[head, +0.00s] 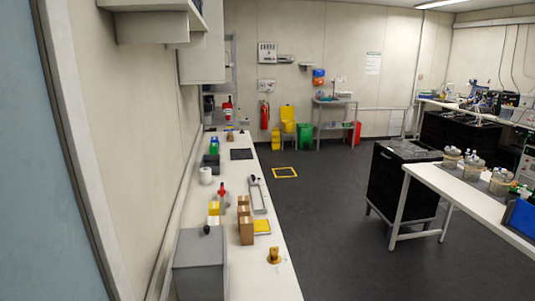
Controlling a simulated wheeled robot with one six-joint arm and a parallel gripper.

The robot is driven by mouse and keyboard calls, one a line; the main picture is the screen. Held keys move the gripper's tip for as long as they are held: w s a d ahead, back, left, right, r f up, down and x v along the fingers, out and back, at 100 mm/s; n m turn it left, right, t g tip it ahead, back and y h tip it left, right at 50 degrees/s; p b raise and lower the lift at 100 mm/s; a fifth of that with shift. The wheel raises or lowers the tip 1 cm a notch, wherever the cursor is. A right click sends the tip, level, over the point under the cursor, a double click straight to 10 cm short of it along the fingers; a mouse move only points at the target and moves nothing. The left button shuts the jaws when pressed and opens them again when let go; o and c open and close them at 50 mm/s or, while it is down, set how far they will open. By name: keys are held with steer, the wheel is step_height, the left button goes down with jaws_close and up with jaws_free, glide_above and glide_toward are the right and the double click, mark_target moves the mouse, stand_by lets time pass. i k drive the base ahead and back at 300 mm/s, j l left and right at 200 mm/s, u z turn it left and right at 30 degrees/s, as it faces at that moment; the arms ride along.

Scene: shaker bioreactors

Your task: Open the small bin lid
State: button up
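No part of my gripper shows in the head view. Several bins stand on the floor against the far wall. A small yellow bin (276,139) is beside a taller yellow bin or container (288,120). A green bin (304,136) stands to their right, and a red bin (355,132) is farther right, partly hidden by a small table. They are too small in the picture to tell how their lids stand. I cannot tell which of them is the small bin.
A long white bench (262,282) runs along the left wall, with a grey box (200,267) and brown boxes (245,221). A black cabinet (400,181) and a white table (470,192) stand right. The dark floor between is open, with a yellow-framed square (285,172).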

mark_target(201, 246)
steer(key=i+j+z, duration=0.15)
steer(key=i, duration=0.35)
steer(key=i+j+z, duration=0.15)
steer(key=i+j, duration=0.2)
steer(key=i, duration=0.2)
